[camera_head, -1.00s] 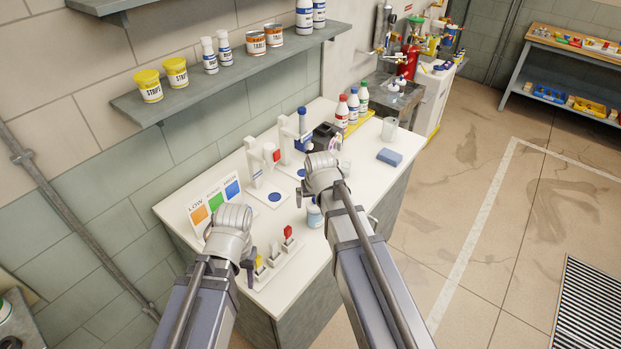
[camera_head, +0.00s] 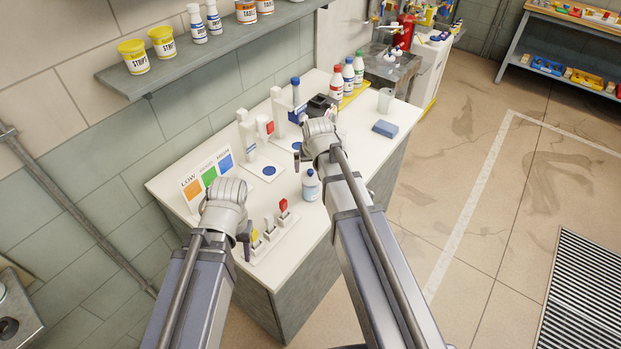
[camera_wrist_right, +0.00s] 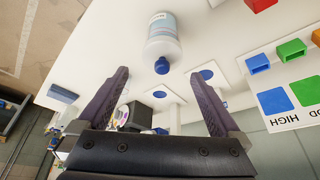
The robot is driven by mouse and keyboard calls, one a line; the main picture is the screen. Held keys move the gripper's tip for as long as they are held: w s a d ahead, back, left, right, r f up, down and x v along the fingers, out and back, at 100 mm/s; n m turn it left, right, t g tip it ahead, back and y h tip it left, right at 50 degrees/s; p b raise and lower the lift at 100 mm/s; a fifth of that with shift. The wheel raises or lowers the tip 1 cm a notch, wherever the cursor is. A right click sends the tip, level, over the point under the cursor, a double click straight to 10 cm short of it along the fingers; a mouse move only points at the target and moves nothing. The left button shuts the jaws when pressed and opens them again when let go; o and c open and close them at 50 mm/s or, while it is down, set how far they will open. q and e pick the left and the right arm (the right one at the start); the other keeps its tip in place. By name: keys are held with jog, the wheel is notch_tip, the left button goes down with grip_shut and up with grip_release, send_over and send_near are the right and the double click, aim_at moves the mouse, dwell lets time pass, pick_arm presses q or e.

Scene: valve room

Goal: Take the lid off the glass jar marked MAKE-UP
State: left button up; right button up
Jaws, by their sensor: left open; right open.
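No MAKE-UP mark is readable in either view, so I cannot tell which container is that jar. A small pale bottle with a blue cap (camera_head: 310,186) stands on the white counter between my arms; it also shows in the right wrist view (camera_wrist_right: 163,38), its label unreadable. A clear, glass-like vessel (camera_head: 385,99) stands near the counter's far end. My right gripper (camera_head: 297,160) is above the counter beyond the bottle; in its wrist view the jaws (camera_wrist_right: 158,76) are apart and empty. My left gripper (camera_head: 245,233) is open near the counter's near end, mostly hidden by its wrist.
The counter (camera_head: 318,225) holds a rack with yellow and red pieces (camera_head: 268,238), a colour card (camera_head: 207,180), white stands, capped bottles (camera_head: 348,76) and a blue sponge-like block (camera_head: 385,128). A wall shelf (camera_head: 205,48) with tubs overhangs its back. Open floor lies right.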

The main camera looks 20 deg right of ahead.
aim_at(310, 170)
jog(key=b+x, duration=0.3)
jog(key=x, duration=0.1)
jog(key=shift+w+a+f+b, duration=0.15)
jog(key=shift+f+b, duration=0.15)
jog(key=shift+r, duration=0.1)
jog(key=c, duration=1.2)
jog(key=shift+r, duration=0.1)
